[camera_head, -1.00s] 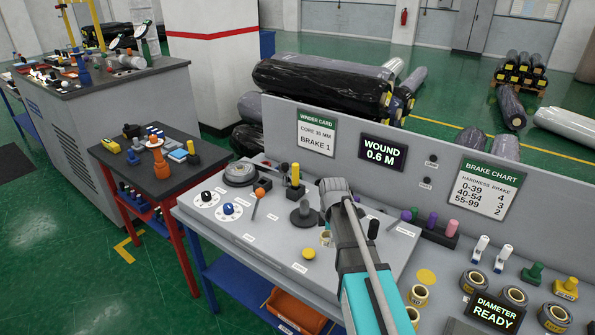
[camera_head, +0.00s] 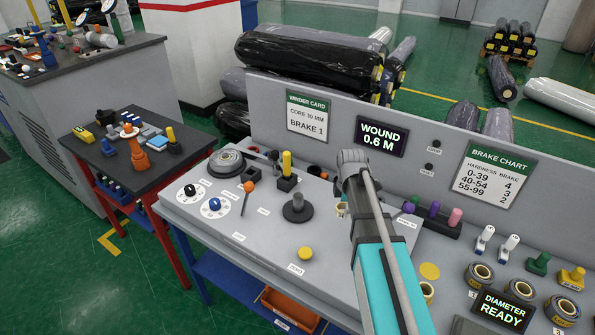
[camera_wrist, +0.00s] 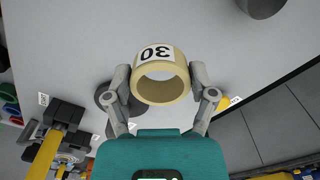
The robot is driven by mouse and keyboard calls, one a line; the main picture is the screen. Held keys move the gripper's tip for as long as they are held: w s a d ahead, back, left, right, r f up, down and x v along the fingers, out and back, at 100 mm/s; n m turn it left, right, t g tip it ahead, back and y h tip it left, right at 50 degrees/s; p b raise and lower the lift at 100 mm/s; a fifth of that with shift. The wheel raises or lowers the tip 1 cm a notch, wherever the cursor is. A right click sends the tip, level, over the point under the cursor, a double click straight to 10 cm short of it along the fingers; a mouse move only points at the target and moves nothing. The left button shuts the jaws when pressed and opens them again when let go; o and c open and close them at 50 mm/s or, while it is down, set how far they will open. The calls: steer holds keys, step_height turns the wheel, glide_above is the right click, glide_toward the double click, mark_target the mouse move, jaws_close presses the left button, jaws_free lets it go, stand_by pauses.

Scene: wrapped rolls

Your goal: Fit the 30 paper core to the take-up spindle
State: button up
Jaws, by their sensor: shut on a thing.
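The paper core (camera_wrist: 161,77) is a short, pale yellow ring with a white label reading 30. In the wrist view my gripper (camera_wrist: 162,88) is shut on it, one finger on each side, and its open end shows. In the head view my gripper (camera_head: 345,198) hides much of itself, and a small part of the core (camera_head: 341,209) shows below it. The grey take-up spindle (camera_head: 298,204), a short upright post on a round base, stands on the bench panel left of the core. The core is apart from it. In the wrist view a dark round disc is partly hidden behind a finger.
A yellow button (camera_head: 305,253) is in front of the spindle. A black block with a yellow handle (camera_head: 287,165) stands behind it. Two dials (camera_head: 215,207) are at left. Coloured plugs (camera_head: 434,211) and several spare cores (camera_head: 480,275) are at right. The upright sign panel (camera_head: 338,150) borders the back.

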mark_target(299, 193)
steer(key=shift+w+a, duration=0.1)
steer(key=shift+a, duration=0.05)
steer(key=w+a+r+n+p, duration=0.1)
steer(key=w+a+r+p, duration=0.1)
steer(key=a+r+p, duration=0.1)
steer(key=w+a+r+n+p, duration=0.1)
steer(key=w+a+r+p, duration=0.2)
steer(key=a, duration=0.3)
steer(key=w+a+r+p, duration=0.2)
steer(key=a+r+p, duration=0.1)
steer(key=a, duration=0.1)
steer(key=shift+w+a+n, duration=0.35)
steer(key=shift+a+n, duration=0.05)
steer(key=shift+f+b, duration=2.9)
steer(key=shift+b, duration=0.05)
steer(key=shift+f+b, duration=2.8)
steer(key=shift+f, duration=0.05)
stand_by(0.4)
